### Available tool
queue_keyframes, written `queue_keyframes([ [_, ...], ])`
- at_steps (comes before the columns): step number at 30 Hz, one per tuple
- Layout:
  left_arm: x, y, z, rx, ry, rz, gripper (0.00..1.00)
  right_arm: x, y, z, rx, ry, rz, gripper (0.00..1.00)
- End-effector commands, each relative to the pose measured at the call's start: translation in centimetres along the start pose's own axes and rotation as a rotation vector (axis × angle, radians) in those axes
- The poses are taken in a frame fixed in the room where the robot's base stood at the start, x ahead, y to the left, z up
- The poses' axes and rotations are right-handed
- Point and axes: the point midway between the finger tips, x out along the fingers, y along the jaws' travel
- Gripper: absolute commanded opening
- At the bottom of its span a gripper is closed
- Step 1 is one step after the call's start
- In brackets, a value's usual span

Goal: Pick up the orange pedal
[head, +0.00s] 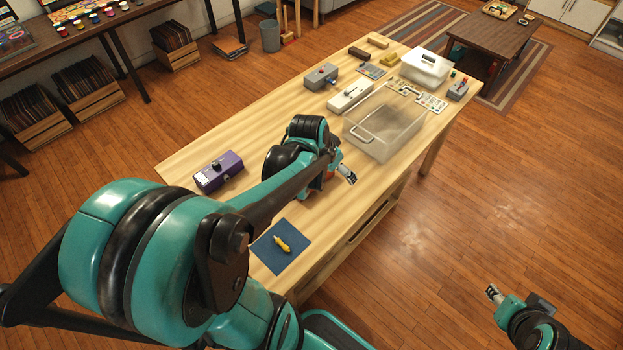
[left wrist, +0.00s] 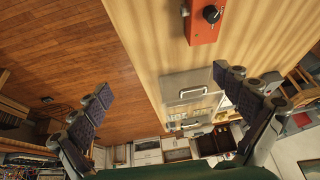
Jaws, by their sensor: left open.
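The orange pedal (left wrist: 205,20) shows at the top edge of the left wrist view, a red-orange box with a black knob, lying on the table. In the head view my left arm mostly hides it. My left gripper (head: 347,173) is over the middle of the table. In the left wrist view its two fingers (left wrist: 162,82) are spread wide with nothing between them, and the pedal is beyond them, apart. My right gripper (head: 493,293) is off to the right, over the floor; its jaws are too small to judge.
On the wooden table (head: 200,145), a purple pedal (head: 218,171) and a blue mat (head: 270,262) with a yellow tool (head: 282,244) are nearer. A clear bin (head: 385,140), a white pedal (head: 350,95), a grey pedal (head: 321,76) and a white-lidded box (head: 426,68) stand farther back.

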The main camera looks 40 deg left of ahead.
Motion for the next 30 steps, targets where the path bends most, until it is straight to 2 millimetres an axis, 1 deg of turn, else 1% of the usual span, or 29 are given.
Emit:
queue_keyframes([
  [1, 1.4, -1.6, 0.1, -0.002, -0.009, 0.003, 1.00, 0.1, 0.0, 0.1, 0.000, 0.000, 0.000, 0.39],
  [6, 5.5, -6.2, 1.4, 0.018, -0.036, 0.026, 1.00, 0.3, 0.0, 0.2, 0.000, 0.000, 0.000, 0.39],
  [9, 7.7, -8.4, 2.5, 0.029, -0.045, 0.041, 1.00, 0.4, 0.0, 0.3, 0.000, 0.000, 0.000, 0.39],
  [12, 9.3, -10.0, 3.6, 0.040, -0.051, 0.053, 1.00, 0.5, 0.0, 0.3, 0.000, 0.000, 0.000, 0.39],
  [15, 10.4, -10.9, 4.3, 0.047, -0.052, 0.061, 1.00, 0.5, 0.0, 0.3, 0.000, 0.000, 0.000, 0.39],
  [18, 11.1, -11.3, 4.7, 0.052, -0.054, 0.066, 1.00, 0.6, 0.0, 0.4, 0.000, 0.000, 0.000, 0.39],
  [24, 13.3, -11.1, 4.8, 0.053, -0.054, 0.067, 1.00, 1.3, 0.0, 0.9, 0.000, 0.000, 0.000, 0.39],
  [29, 14.6, -10.8, 4.7, 0.054, -0.053, 0.067, 1.00, 1.8, 0.0, 1.3, 0.000, 0.000, 0.000, 0.39],
  [30, 15.2, -10.7, 4.7, 0.055, -0.053, 0.067, 1.00, 2.1, 0.0, 1.5, 0.000, 0.000, 0.000, 0.39],
])
